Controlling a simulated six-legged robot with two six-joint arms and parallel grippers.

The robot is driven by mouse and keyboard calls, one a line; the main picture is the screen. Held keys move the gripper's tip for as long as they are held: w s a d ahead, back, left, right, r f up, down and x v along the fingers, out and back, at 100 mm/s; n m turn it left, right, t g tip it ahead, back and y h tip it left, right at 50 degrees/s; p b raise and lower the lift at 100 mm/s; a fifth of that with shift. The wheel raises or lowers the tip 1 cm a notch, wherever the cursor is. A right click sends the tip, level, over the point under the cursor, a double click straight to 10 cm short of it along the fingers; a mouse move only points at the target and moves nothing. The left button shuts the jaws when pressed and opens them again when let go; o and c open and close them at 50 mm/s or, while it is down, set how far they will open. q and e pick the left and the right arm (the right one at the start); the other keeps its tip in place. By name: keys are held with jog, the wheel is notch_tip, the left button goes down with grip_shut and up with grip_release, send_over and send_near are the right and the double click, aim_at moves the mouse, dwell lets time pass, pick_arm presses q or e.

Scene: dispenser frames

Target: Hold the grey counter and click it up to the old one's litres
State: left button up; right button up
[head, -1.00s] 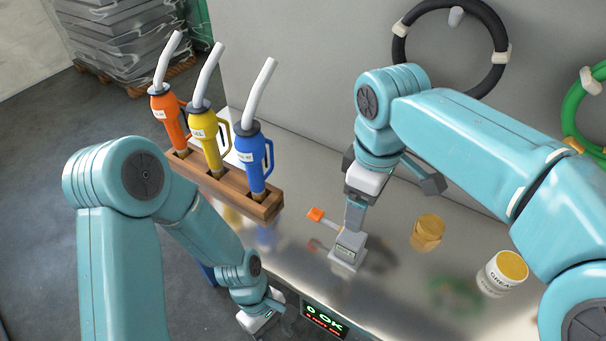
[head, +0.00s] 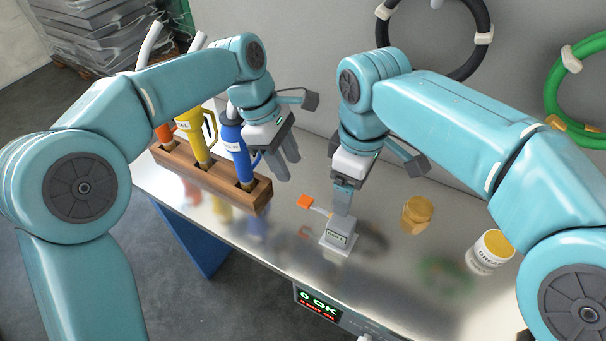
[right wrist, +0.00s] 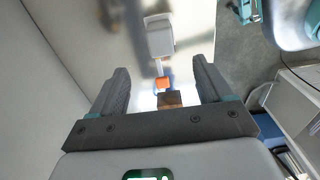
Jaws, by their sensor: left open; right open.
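The grey counter (head: 338,239) stands on the metal bench, with a small label too tiny to read and an orange-tipped lever (head: 305,202) pointing left. In the right wrist view the counter (right wrist: 160,36) lies beyond my fingertips, with its orange tip (right wrist: 162,83) nearer, in line with the gap. My right gripper (head: 343,200) is open just above the counter in the head view; in the right wrist view its jaws (right wrist: 163,88) are spread with nothing gripped. My left gripper (head: 284,166) is open and empty, up beside the blue jug, behind and left of the counter.
A wooden rack (head: 215,178) holds orange, yellow and blue (head: 236,150) spouted jugs at the left. An amber jar (head: 416,214) and a grease tub (head: 490,251) stand right of the counter. A display (head: 318,305) reading "0 OK" is on the front edge. Hoses hang behind.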

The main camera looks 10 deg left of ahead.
aim_at(343, 232)
notch_tip(343, 232, down, 16)
jog(key=shift+f, duration=0.1)
dwell(0.4)
jog(key=shift+c, duration=0.4)
pick_arm(q)
jog(key=shift+w, duration=0.1)
pick_arm(e)
jog(key=c, duration=1.2)
pick_arm(q)
grip_shut()
dwell(1.0)
